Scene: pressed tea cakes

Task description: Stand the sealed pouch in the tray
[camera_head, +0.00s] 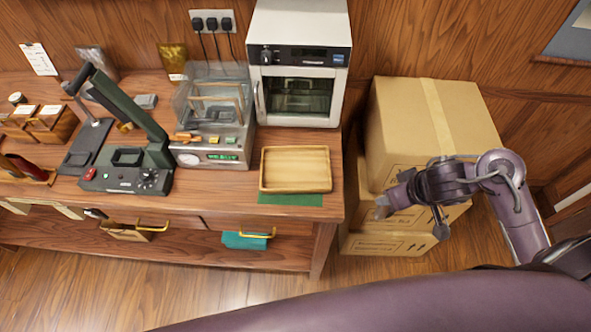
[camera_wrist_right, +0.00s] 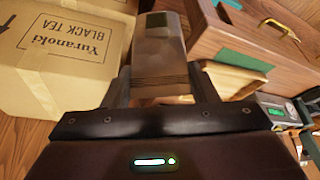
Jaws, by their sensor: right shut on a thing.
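My right gripper (camera_head: 384,206) is off the right end of the table, in front of the cardboard boxes. In the right wrist view its two fingers (camera_wrist_right: 163,88) are shut on a grey, see-through pouch (camera_wrist_right: 162,68) with a dark green label. The pouch's far end reaches beyond the fingers; in the head view I cannot make it out clearly. The light wooden tray (camera_head: 295,188) lies empty near the table's right end, left of the gripper and apart from it. My left gripper is not in view.
A green mat (camera_head: 290,200) shows at the tray's front edge. A sealing machine (camera_head: 212,150) stands left of the tray, and a white oven (camera_head: 299,55) behind it. Stacked cardboard boxes (camera_head: 432,125) stand right of the table. A lever press (camera_head: 125,180) stands further left.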

